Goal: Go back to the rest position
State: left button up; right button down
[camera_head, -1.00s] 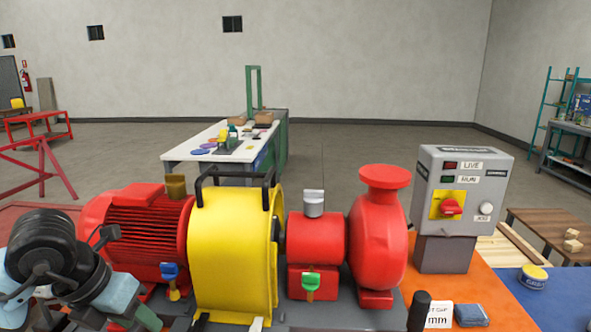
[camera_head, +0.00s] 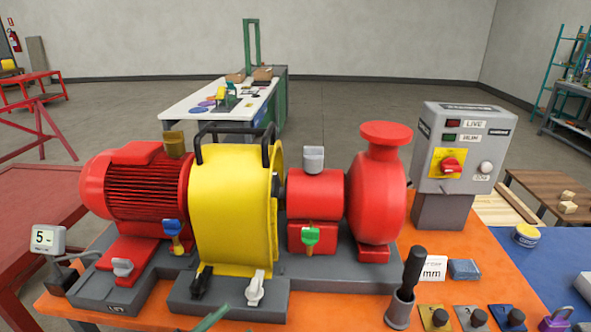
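Neither of my grippers shows clearly in the head view. A thin green sliver (camera_head: 212,318) pokes in at the bottom edge; I cannot tell whether it is part of my arm or a separate thing. The pump skid stands in front of me, with a red motor (camera_head: 140,185), a yellow coupling guard (camera_head: 230,210), a red bearing housing (camera_head: 315,199) and a red pump casing (camera_head: 377,195). Nothing of mine touches them in view.
A grey control box (camera_head: 462,150) stands at the right of the orange bench (camera_head: 330,308). A black-handled tool in a holder (camera_head: 405,290), several coloured tags and a purple padlock (camera_head: 556,318) line the front right. A small display (camera_head: 47,240) sits at left. A white table (camera_head: 215,110) stands behind.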

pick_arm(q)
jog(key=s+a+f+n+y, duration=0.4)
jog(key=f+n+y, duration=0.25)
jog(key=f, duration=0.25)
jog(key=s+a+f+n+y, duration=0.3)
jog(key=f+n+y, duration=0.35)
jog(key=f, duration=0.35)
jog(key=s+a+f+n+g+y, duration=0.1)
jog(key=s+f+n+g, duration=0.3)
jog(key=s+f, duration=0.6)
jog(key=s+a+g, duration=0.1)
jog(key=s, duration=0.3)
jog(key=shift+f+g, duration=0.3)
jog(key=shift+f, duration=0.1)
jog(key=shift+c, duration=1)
